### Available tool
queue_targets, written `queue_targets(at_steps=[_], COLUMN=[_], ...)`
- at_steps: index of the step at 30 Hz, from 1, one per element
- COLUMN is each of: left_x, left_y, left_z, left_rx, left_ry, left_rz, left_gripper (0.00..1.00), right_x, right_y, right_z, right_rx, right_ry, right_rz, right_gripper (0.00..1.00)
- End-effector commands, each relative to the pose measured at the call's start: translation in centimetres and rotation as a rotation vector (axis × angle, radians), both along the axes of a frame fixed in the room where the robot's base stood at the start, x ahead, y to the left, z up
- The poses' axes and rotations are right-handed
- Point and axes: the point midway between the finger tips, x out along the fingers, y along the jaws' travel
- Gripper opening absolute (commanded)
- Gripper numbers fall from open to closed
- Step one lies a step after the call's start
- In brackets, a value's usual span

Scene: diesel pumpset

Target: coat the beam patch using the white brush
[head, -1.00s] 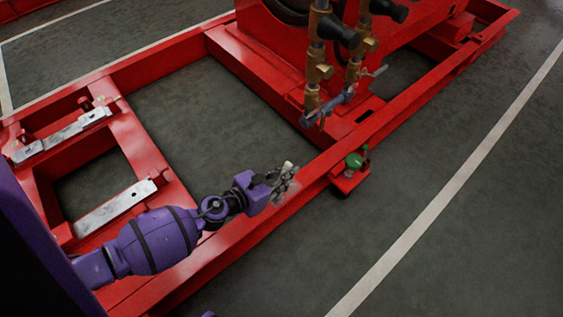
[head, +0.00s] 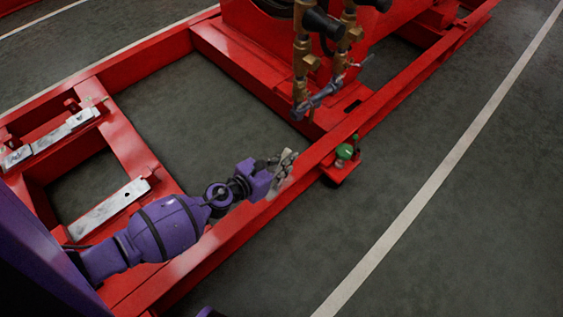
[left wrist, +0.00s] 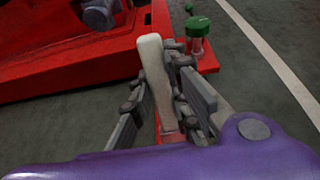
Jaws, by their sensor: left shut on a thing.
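My left gripper (head: 282,172) is over the red side beam (head: 235,222) of the frame. In the left wrist view its fingers (left wrist: 165,105) are shut on the white brush, whose pale handle (left wrist: 151,68) stands up between them. The brush's lower end is hidden by the fingers and my wrist, so I cannot tell whether it touches the beam. A paler pinkish area (left wrist: 168,127) shows below the fingers; I cannot tell whether it is the beam patch. My right gripper is not in view.
A green-topped fitting (head: 345,151) sits on a small red bracket outside the beam, just right of the gripper. Brass valves and pipes (head: 305,65) stand behind. Grey metal plates (head: 108,207) lie on the left cross members. The floor at right is clear.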

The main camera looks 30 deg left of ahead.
Motion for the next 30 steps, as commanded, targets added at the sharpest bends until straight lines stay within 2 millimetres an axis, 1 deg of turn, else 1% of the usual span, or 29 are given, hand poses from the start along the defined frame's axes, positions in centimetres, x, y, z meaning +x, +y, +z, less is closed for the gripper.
queue_targets(at_steps=[30], left_x=[3.0], left_y=[-1.1], left_z=[0.0], left_rx=[0.000], left_ry=[0.001], left_rz=[0.000], left_gripper=[0.00], right_x=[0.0], right_y=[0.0], right_z=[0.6], right_rx=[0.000], right_ry=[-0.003], right_rz=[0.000], right_gripper=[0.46])
